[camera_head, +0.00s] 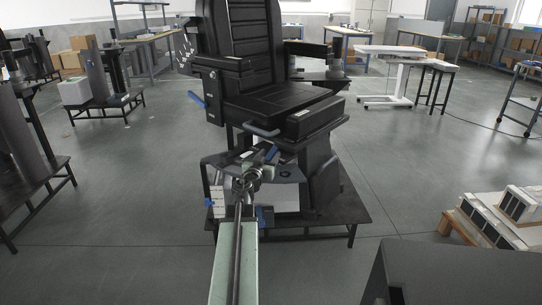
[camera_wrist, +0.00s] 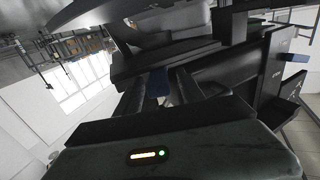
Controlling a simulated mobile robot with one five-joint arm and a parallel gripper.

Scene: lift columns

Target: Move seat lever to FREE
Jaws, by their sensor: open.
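A black seat (camera_head: 278,95) stands on a column over a dark platform (camera_head: 340,210) in the head view. A blue lever (camera_head: 197,99) sticks out at its left side, and a grey-blue bar (camera_head: 262,130) shows under its front edge. I cannot read a FREE mark or tell which is the seat lever. My gripper (camera_head: 264,157) is in front of and below the seat's front edge. In the wrist view my gripper (camera_wrist: 158,90) is open, its two fingers apart. A blue piece (camera_wrist: 157,80) shows between or just beyond them; I cannot tell whether they touch it.
A dark box-like surface (camera_head: 455,272) is at the lower right, near a pallet of boxes (camera_head: 505,215). Dark stands (camera_head: 100,85) are at the left. A white table (camera_head: 390,52) and shelves stand behind. Open floor lies on both sides of the platform.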

